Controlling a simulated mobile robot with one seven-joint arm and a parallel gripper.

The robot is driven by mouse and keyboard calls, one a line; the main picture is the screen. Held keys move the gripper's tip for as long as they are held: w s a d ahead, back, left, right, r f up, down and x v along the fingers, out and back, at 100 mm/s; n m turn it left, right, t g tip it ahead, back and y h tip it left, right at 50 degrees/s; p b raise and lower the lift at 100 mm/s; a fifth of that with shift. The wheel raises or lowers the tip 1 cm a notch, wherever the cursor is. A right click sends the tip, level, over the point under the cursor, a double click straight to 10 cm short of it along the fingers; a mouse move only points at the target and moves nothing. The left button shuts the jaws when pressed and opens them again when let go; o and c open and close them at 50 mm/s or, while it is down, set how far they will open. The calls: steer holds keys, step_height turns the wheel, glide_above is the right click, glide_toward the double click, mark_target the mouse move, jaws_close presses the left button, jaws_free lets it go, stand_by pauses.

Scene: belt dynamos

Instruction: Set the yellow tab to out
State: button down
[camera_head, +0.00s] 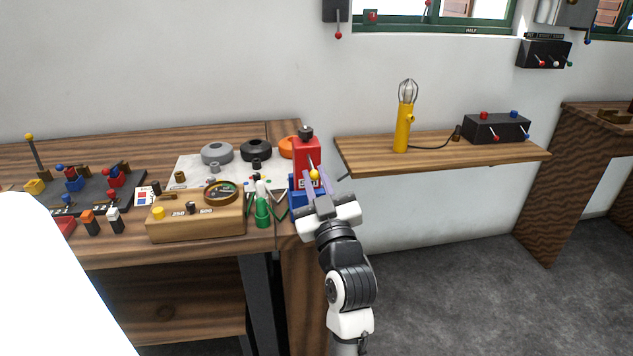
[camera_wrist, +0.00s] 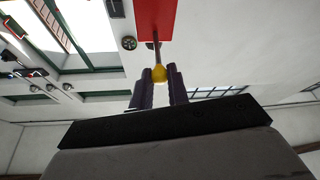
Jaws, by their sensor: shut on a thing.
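The yellow tab (camera_head: 314,174) is a small round knob on the end of a thin dark rod, on the front of a red and blue device (camera_head: 306,154) at the table's right end. In the wrist view the yellow tab (camera_wrist: 159,75) sits between my fingertips, and its rod runs up to the red body (camera_wrist: 155,20). My gripper (camera_head: 313,185) reaches up to the device from the front and is shut on the tab; it also shows in the wrist view (camera_wrist: 159,82). A white label low on the device is partly hidden by my fingers and unreadable.
A wooden box (camera_head: 195,218) with a magnifier and a green bottle-like piece (camera_head: 262,211) stand close left of my gripper. Grey and black rings (camera_head: 217,153) lie behind. A wall shelf (camera_head: 440,156) holds a yellow lamp (camera_head: 403,128) and a dark switch box (camera_head: 496,128). Open floor lies right.

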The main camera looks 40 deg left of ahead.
steer(key=c, duration=1.3)
jaws_free()
steer(key=shift+c, duration=0.2)
steer(key=p+v, duration=0.4)
steer(key=v, duration=0.9)
steer(key=shift+s+d, duration=0.25)
steer(key=shift+f, duration=0.1)
